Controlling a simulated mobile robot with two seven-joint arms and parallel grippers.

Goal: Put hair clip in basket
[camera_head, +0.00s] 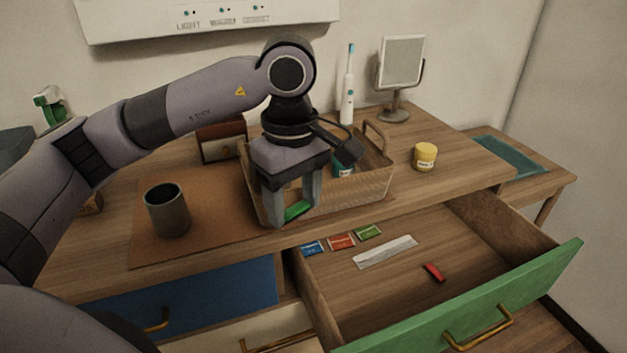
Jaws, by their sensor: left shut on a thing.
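My left gripper (296,211) is shut on a small green piece (298,210), which looks like the hair clip. Its ends are hidden by the fingers. The gripper points down and overlaps the near left part of the tan wicker basket (362,191) in the picture. I cannot tell whether the clip is over the basket or just in front of its near wall. The basket stands on the wooden counter, with a handle at its right end and a teal item (343,168) inside. My right gripper is not in view.
A green-fronted drawer (470,305) stands open below, holding a red item (433,272), a pale strip (385,252) and several small packets (341,242). A dark cup (167,212) stands left of the basket. A yellow jar (424,157), toothbrush (348,90) and mirror (402,65) stand around it.

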